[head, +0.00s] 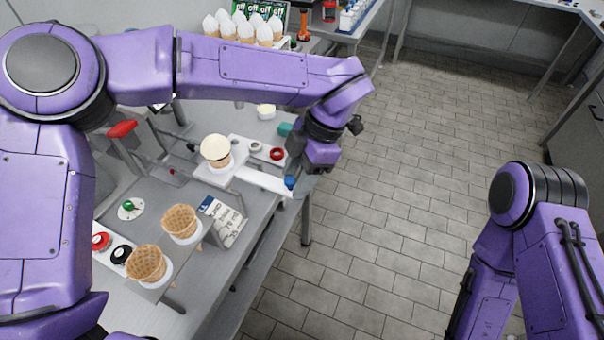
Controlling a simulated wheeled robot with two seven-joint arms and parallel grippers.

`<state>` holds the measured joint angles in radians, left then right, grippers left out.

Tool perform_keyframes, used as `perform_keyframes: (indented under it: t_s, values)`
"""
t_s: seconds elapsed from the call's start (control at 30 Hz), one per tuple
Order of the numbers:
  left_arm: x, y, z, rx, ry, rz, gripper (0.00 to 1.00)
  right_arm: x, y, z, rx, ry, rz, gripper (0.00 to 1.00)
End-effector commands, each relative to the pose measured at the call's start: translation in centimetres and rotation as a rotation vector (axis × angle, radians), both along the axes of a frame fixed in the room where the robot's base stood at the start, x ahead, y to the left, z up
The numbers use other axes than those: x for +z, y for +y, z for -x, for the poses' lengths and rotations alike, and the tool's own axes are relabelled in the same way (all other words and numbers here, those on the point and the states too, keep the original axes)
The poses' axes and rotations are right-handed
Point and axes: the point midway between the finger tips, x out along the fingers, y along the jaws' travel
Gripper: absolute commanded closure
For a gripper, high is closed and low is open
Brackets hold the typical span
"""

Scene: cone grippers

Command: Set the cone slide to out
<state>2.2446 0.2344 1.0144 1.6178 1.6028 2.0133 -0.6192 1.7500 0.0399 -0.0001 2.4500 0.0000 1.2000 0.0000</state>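A pale slide bar (262,180) runs right from a white holder with a filled cone (215,149) and ends near the table's right edge. A blue knob (290,182) is at its right end. My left gripper (296,186) points down at this knob, with grey finger parts beside it. The wrist hides most of the fingers, so I cannot tell whether they are closed on the knob or only around it. My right arm is at the lower right, and its gripper is not in view.
Two empty waffle cones (181,223) stand in holders at the front, beside a printed carton (222,222). Red and black buttons (121,254) and a green-marked dial (130,208) lie left. White cones (245,30) stand at the back. The tiled floor on the right is clear.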

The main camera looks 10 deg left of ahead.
Motion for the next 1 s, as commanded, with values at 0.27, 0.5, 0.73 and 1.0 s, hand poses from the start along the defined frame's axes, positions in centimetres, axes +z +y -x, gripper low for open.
perform_keyframes:
  t_s: [0.27, 0.5, 0.73, 1.0]
  values:
    - [1.0, -0.2, -0.3, 0.004, -0.006, -0.001, 0.50, -0.1, 0.0, 0.0, 0.000, 0.000, 0.000, 0.57]
    - [6.3, -2.4, -1.2, 0.002, -0.008, -0.004, 0.50, 0.0, 0.0, 0.0, 0.000, 0.000, 0.000, 0.57]
    - [9.5, -3.6, -1.7, 0.003, -0.004, -0.004, 0.50, 0.3, 0.0, 0.0, 0.000, 0.000, 0.000, 0.57]
    - [9.8, -3.7, -1.7, 0.002, -0.002, -0.003, 0.50, 0.3, 0.0, 0.0, 0.000, 0.000, 0.000, 0.57]
